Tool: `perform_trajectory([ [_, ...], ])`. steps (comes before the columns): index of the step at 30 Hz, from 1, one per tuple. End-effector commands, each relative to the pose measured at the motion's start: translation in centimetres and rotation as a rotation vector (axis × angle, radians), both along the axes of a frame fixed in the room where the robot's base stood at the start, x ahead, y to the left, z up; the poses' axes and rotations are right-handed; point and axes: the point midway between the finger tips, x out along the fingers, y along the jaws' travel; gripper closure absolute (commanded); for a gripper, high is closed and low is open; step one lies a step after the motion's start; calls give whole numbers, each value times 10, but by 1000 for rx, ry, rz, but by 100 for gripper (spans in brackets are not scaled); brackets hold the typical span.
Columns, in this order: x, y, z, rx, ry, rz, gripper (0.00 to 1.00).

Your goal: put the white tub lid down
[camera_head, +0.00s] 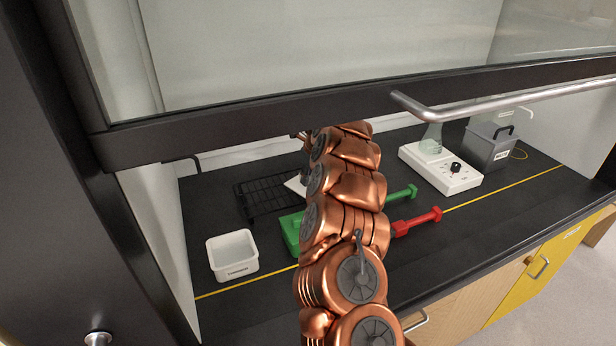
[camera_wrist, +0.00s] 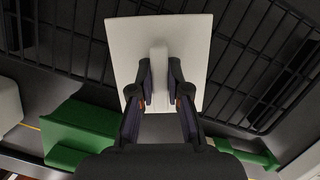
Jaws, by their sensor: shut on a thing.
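The white tub lid (camera_wrist: 190,38) is a flat square plate with a raised grip in its middle. My gripper (camera_wrist: 160,88) is shut on that grip in the wrist view, with one finger on each side. In the head view a corner of the lid (camera_head: 294,185) shows just left of my arm, in front of the black wire rack (camera_head: 256,193). The rest of the lid and my gripper are hidden behind my arm there. The open white tub (camera_head: 233,272) stands on the black bench at the left. In the wrist view the rack (camera_wrist: 75,38) lies beyond the lid.
A green object (camera_head: 288,232) and a red one (camera_head: 418,221) lie near my arm. A white hotplate (camera_head: 462,178) holding a flask (camera_head: 432,138) and a grey box (camera_head: 490,146) stand at the right. The hood sash (camera_head: 250,112) hangs above. The bench front right is clear.

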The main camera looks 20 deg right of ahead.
Motion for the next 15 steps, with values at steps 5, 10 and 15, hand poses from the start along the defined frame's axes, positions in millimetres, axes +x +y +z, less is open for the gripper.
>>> perform_trajectory([
  [5,0,0,-4,0,0,0,100],
  [10,0,0,-3,0,0,0,67],
  [15,0,0,-3,0,0,0,59],
])
